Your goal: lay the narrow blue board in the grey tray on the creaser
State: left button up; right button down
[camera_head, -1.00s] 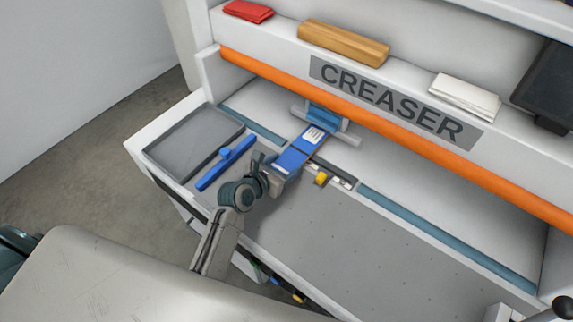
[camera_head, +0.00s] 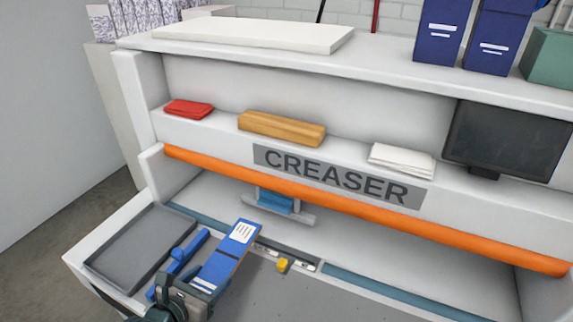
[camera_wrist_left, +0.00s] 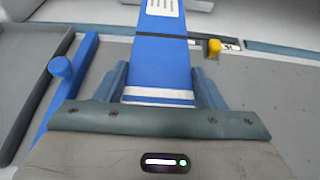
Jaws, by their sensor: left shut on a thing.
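The narrow blue board (camera_head: 226,261), with a white label and a white stripe, is held by its near end in my left gripper (camera_head: 196,288). The gripper is shut on it, and the board points away over the creaser bed. In the left wrist view the board (camera_wrist_left: 162,65) runs up from between the fingers (camera_wrist_left: 160,92). The grey tray (camera_head: 127,248) lies at the left end of the creaser, left of the board and apart from it. The tray's right part also shows in the left wrist view (camera_wrist_left: 25,70). My right gripper is not in view.
A blue bar with a knob (camera_head: 178,262) lies between tray and board. A yellow knob (camera_head: 283,265) sits on the bed's scale, right of the board. A blue clamp (camera_head: 275,202) is behind, under the orange rail (camera_head: 350,205). The bed's right side (camera_head: 350,300) is clear.

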aim_at(223, 246)
pick_arm(q)
jog(key=w+r+n+y+b, duration=0.1)
jog(key=w, duration=0.2)
jog(key=w+n+y+b, duration=0.1)
jog(key=w+b, duration=0.1)
jog(key=w, duration=0.1)
jog(key=w+d+r+n+y+b, duration=0.1)
jog(key=w+y, duration=0.1)
jog(key=w, duration=0.1)
jog(key=shift+w+r+n+t+b, duration=0.3)
jog(key=shift+w, duration=0.05)
jog(key=shift+w+r, duration=0.15)
jog(key=shift+r, duration=0.1)
jog(key=shift+a, duration=0.1)
